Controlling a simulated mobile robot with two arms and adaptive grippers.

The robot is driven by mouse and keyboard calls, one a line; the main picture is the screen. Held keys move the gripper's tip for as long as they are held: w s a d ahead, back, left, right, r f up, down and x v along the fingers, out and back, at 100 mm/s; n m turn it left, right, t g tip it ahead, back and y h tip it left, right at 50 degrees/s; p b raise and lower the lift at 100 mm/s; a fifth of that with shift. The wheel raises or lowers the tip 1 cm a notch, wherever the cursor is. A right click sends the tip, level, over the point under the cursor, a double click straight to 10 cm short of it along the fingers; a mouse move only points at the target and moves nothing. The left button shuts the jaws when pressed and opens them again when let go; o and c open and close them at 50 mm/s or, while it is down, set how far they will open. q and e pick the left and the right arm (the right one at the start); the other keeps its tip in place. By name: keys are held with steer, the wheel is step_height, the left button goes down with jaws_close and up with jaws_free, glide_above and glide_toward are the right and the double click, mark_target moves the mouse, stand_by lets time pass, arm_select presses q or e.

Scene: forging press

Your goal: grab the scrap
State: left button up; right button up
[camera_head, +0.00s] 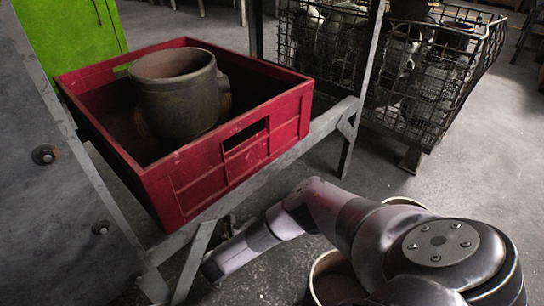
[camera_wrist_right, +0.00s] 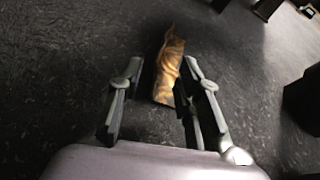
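The scrap (camera_wrist_right: 170,55), a crumpled orange-brown piece, shows in the right wrist view on the dark floor. My right gripper (camera_wrist_right: 161,74) is open, with one finger on each side of the scrap in the picture. The scrap's lower end appears between the fingers, nearer the right one; I cannot tell whether they touch. In the head view my right arm reaches down to the left, below the red crate, and its fingers are not clearly seen. The scrap is not visible there. My left gripper is in neither view.
A red crate (camera_head: 240,170) holding a dark metal pipe fitting (camera_head: 178,100) rests on a grey metal frame (camera_head: 348,115) above the right hand. Wire mesh bins (camera_head: 440,110) with metal parts stand behind. Round containers (camera_head: 325,265) stand beside my right arm. A grey panel (camera_head: 50,200) is at left.

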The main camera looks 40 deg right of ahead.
steer(key=b+x, duration=0.4)
steer(key=x, duration=0.1)
steer(key=shift+s+a+f, duration=0.1)
steer(key=shift+a+f, duration=0.05)
steer(key=shift+f, duration=0.25)
steer(key=shift+d, duration=0.25)
steer(key=shift+r, duration=0.1)
jaws_close()
